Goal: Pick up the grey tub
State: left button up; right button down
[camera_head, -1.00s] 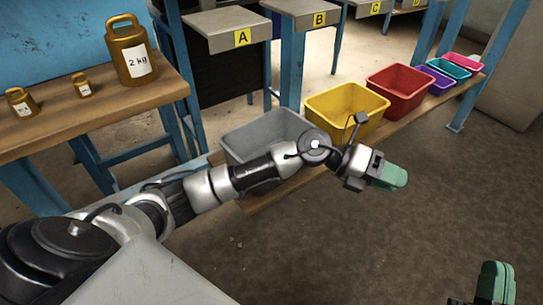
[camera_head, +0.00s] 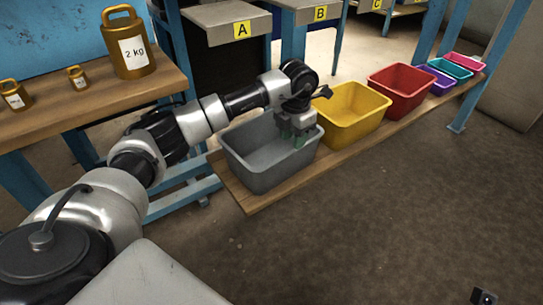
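The grey tub (camera_head: 262,174) stands at the near left end of a low wooden shelf. It is upright, and the part of its inside that shows looks empty. My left gripper (camera_head: 293,135) points down over the right part of the tub. Its green fingers look apart, with nothing visible between them. The fingertips overlap the tub's inside and right wall in the picture, and I cannot tell if they touch it. Only a small dark part of my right arm shows at the bottom right corner; its gripper fingers are not visible.
A yellow tub (camera_head: 350,128) stands close on the right, then a red tub (camera_head: 400,92) and smaller purple, teal and pink ones along the shelf (camera_head: 245,201). Brass weights (camera_head: 132,50) stand on a wooden bench at left. The floor at front right is clear.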

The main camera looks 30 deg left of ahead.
aim_at(293, 153)
pick_arm(q)
notch_tip(293, 153, down, 5)
jog(key=shift+f+b, duration=0.1)
jog(key=shift+b, duration=0.9)
jog(key=shift+f, duration=0.2)
jog(key=shift+c, duration=0.9)
grip_shut()
jog(key=shift+d, duration=0.1)
